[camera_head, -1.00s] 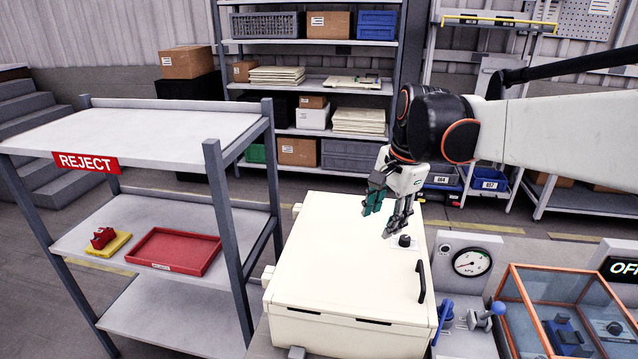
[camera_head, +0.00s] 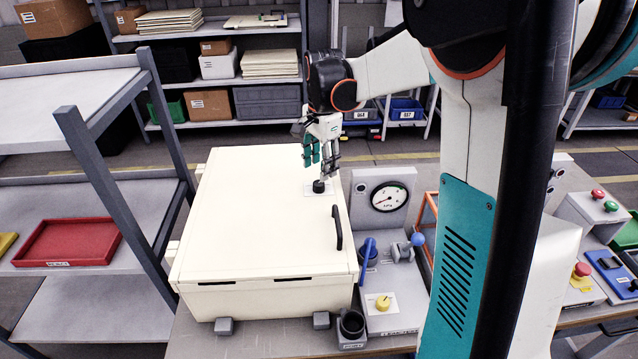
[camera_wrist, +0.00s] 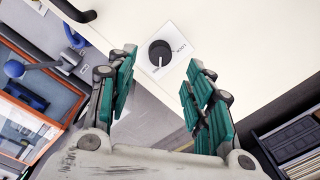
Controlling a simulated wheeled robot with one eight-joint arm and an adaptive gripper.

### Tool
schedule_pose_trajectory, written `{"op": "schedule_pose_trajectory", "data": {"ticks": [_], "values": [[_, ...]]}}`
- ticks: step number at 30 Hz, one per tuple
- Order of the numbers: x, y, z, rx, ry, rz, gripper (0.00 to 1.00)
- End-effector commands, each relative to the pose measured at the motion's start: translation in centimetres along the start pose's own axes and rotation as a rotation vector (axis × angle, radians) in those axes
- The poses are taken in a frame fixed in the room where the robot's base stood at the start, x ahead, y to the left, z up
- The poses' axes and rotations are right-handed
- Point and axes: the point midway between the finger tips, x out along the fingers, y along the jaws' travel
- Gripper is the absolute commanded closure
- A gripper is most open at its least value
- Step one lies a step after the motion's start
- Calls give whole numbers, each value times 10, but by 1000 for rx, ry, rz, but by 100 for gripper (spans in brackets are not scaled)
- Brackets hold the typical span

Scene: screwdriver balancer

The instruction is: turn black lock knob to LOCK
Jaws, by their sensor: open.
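The black lock knob (camera_head: 319,186) is a small round knob on a white label plate near the far right corner of the cream box lid (camera_head: 255,220). In the wrist view the knob (camera_wrist: 160,52) shows a white pointer line toward the near side of its plate. Words are printed at the plate's near and right sides, too small to read surely. My gripper (camera_head: 322,163) is open and empty above the knob, fingers pointing down. In the wrist view the green-padded fingers (camera_wrist: 162,62) are spread, with the knob in the gap between their tips. I see no contact.
A black handle (camera_head: 337,228) stands on the lid's right side. A grey shelf with a red tray (camera_head: 68,242) is at left. The lid's middle is clear.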

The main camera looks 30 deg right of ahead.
Motion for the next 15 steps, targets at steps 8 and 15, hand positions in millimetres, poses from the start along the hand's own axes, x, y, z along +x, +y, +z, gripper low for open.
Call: {"op": "schedule_pose_trajectory", "data": {"ticks": [8,15], "values": [[46,0,0,0,0,0,53],[58,0,0,0,0,0,53]]}}
